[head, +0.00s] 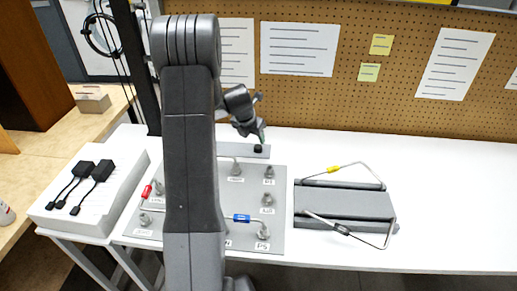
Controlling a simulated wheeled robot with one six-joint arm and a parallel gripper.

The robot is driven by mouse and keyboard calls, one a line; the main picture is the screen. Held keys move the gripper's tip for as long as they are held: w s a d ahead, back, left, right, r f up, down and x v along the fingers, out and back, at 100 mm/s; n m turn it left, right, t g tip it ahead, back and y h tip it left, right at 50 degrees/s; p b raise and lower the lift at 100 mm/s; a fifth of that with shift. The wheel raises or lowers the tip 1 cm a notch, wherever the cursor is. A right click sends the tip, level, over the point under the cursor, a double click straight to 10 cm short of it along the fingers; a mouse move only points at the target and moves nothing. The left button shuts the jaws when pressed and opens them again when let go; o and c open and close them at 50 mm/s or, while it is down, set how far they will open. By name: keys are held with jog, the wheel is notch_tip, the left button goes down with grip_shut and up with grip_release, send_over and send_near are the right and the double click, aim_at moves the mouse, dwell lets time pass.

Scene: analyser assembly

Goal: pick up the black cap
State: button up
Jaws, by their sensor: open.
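The black cap (258,149) is a small dark piece on a narrow grey strip (229,150) at the back of the white table, behind the grey fitting plate. My gripper (260,133) is right above the cap and points down at it. It is open. At this size I cannot tell whether the fingers are around the cap or just over it. My arm hides the left part of the strip and the middle of the plate.
The grey plate (277,210) carries several metal fittings and tubes with red and blue tags. A grey device with wire handles (345,205) lies right. A white box with black adapters (122,180) stands left. A pegboard (300,97) rises behind.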

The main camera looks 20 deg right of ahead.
aim_at(258, 146)
jog(key=shift+x, duration=0.85)
jog(key=x, duration=0.5)
jog(key=shift+s+d, duration=0.15)
jog(key=c, duration=1)
jog(key=shift+c, duration=0.3)
